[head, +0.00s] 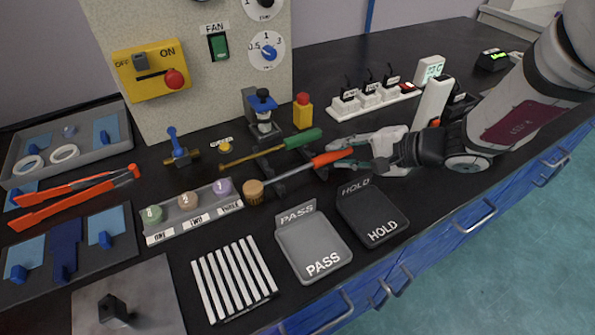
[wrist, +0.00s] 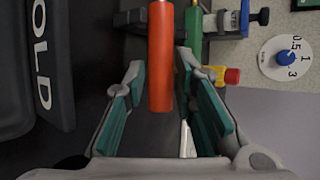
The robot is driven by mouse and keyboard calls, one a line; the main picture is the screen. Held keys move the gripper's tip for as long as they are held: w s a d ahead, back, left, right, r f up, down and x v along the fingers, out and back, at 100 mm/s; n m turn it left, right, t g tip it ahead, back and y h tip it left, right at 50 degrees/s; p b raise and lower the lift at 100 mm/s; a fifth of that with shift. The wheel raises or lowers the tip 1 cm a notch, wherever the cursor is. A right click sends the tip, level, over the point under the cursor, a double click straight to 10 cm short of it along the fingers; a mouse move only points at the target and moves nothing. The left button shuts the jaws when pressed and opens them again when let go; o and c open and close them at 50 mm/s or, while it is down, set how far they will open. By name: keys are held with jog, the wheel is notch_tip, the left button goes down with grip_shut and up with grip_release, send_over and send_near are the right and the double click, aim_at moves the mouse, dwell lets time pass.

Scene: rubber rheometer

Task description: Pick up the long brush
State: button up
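Two long tools lie side by side across a dark rack. One has an orange handle (head: 332,158) and a grey shaft; the other has a green handle (head: 303,138) and a brass-coloured shaft. I cannot tell for sure which is the long brush. My gripper (head: 345,153) is open at the right, by the handle ends. In the wrist view the orange handle (wrist: 160,75) appears between the open fingers (wrist: 160,62), with gaps on both sides. The green handle (wrist: 194,35) is partly hidden behind the right finger.
PASS (head: 318,250) and HOLD (head: 374,215) trays lie in front. A valve stand (head: 262,115), a red-topped yellow block (head: 302,112) and a power strip (head: 372,102) stand behind. Orange tongs (head: 75,195) lie left.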

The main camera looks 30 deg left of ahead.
jog(key=shift+a+f, duration=0.15)
jog(key=shift+a, duration=0.15)
jog(key=shift+c, duration=0.6)
grip_shut()
